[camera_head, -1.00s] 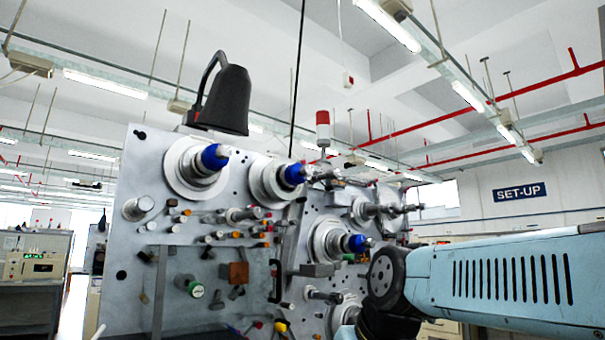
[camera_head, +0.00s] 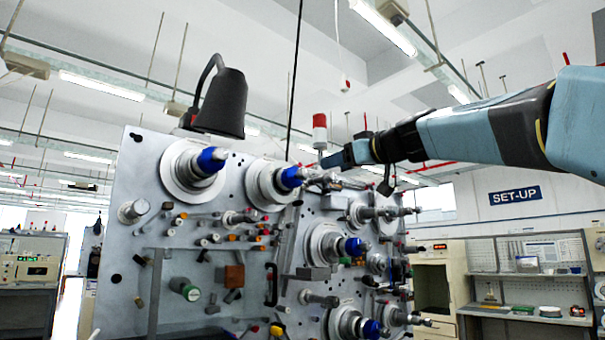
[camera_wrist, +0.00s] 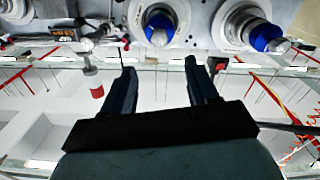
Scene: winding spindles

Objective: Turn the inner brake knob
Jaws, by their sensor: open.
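The winding machine's grey panel (camera_head: 150,215) carries several large spindles and many small knobs and posts. Two blue-tipped spindles stand along its top, a left one (camera_head: 195,170) and a right one (camera_head: 278,183). They also show in the wrist view, one near the top middle (camera_wrist: 160,22) and one at the right (camera_wrist: 250,30). I cannot tell which part is the inner brake knob. My gripper (camera_head: 324,160) is near the panel's upper right edge, by the red-and-white beacon. In the wrist view my gripper (camera_wrist: 158,62) has its fingers apart with nothing between them.
The beacon (camera_head: 320,133) rises close by my gripper and also shows in the wrist view (camera_wrist: 96,85). A black lamp (camera_head: 222,100) stands above the panel. A dark cable (camera_head: 296,80) hangs behind. Shelves (camera_head: 530,258) are at right, with open air before them.

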